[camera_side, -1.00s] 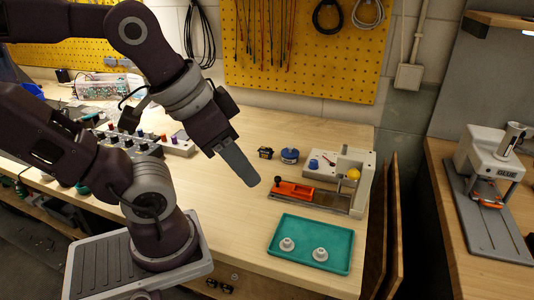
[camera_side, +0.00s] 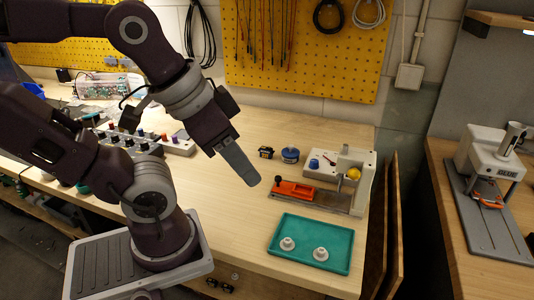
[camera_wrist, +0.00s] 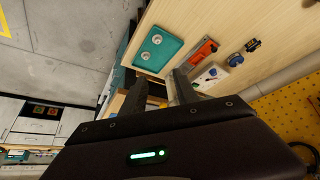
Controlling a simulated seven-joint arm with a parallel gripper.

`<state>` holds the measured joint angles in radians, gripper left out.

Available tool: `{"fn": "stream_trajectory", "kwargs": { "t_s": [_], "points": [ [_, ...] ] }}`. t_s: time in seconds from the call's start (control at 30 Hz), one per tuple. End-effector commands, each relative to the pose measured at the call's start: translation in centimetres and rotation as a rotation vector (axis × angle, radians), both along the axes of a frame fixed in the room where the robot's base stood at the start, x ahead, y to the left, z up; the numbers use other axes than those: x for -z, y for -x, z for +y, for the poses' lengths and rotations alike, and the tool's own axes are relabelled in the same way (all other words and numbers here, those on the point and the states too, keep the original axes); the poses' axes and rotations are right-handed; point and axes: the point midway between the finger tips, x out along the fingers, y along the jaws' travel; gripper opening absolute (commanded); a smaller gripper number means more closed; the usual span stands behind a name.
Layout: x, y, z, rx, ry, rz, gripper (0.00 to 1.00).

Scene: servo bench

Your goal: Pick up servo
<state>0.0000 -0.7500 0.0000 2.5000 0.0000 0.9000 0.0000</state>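A small dark block that looks like the servo (camera_side: 265,152) sits on the wooden bench, left of a round blue tin (camera_side: 290,155). In the wrist view the dark block (camera_wrist: 253,45) shows at the upper right, beyond the blue tin (camera_wrist: 236,60). My gripper (camera_side: 252,183) hangs tilted above the bench, apart from the block, to its lower left in the side view. In the wrist view my gripper (camera_wrist: 158,78) has its two fingers apart with nothing between them.
A green tray (camera_side: 310,257) with two white round parts lies at the bench's front edge. A fixture with an orange part (camera_side: 294,190) and a yellow knob (camera_side: 353,174) stands behind it. A control panel with coloured knobs (camera_side: 178,143) is at left. Bench between is clear.

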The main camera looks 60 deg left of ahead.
Motion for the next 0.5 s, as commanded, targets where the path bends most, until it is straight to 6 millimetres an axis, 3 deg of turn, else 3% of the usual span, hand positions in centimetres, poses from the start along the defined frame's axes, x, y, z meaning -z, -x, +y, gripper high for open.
{"fn": "stream_trajectory", "kwargs": {
  "t_s": [0.07, 0.37, 0.47, 0.5],
  "points": [
    [0.0, 0.0, 0.0, 0.0, 0.0, 0.0, 0.44],
    [-0.1, -0.2, 0.1, 0.004, -0.005, 0.004, 0.44],
    [-1.1, -2.8, 1.3, 0.043, -0.062, 0.047, 0.44],
    [-1.5, -4.8, 2.4, 0.076, -0.101, 0.082, 0.44]
  ]
}}
